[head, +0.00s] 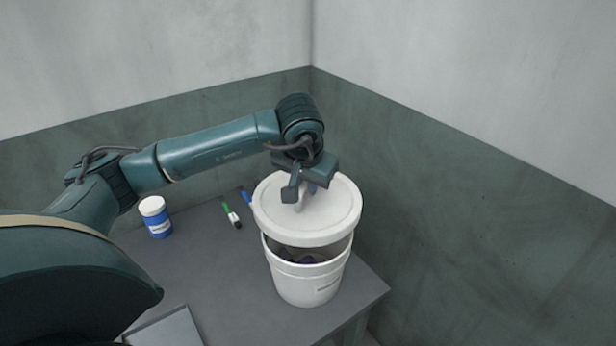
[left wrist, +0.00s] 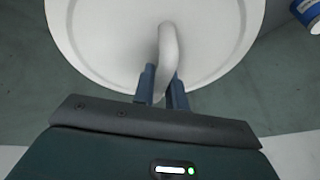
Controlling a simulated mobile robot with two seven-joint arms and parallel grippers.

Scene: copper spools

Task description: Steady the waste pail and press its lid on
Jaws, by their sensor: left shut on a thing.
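The white waste pail (head: 307,285) stands upright on the grey table near its right corner. Its round white lid (head: 335,218) is above the pail's mouth, tilted, with a dark gap at the front through which some contents show. Whether the lid touches the rim at the back is hidden. My left gripper (head: 302,194) is shut on the lid's handle from above. In the left wrist view the handle (left wrist: 168,50) runs between the two fingers (left wrist: 163,90), and the lid (left wrist: 110,35) fills the top. My right gripper is in neither view.
A blue and white jar (head: 156,217) stands on the table (head: 215,275) to the left. A green marker (head: 231,214) and a blue marker (head: 246,198) lie behind the pail's left side. A grey flat object (head: 165,328) is at the front left. Walls close in behind.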

